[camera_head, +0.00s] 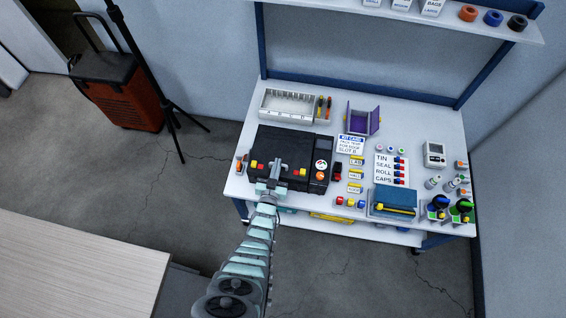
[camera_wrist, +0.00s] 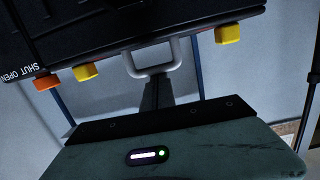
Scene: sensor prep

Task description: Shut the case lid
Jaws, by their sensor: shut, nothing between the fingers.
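The black case (camera_head: 293,145) lies on the left part of the workbench, its top a broad dark surface. It looks down or nearly down; I cannot tell whether any gap is left at the edge. In the wrist view the case edge (camera_wrist: 120,25) crosses the top, with a grey handle (camera_wrist: 176,58), yellow latches (camera_wrist: 228,34) and an orange latch (camera_wrist: 46,82) beside the words SHUT and OPEN. My gripper (camera_head: 277,164) is shut and empty at the case's front edge, near the handle. I cannot tell whether it touches.
A white compartment tray (camera_head: 290,103) stands behind the case, with a purple open box (camera_head: 362,119) to its right. A blue box (camera_head: 394,200), a label sheet (camera_head: 391,170) and small coloured parts crowd the right side. A tripod (camera_head: 145,70) stands left of the bench.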

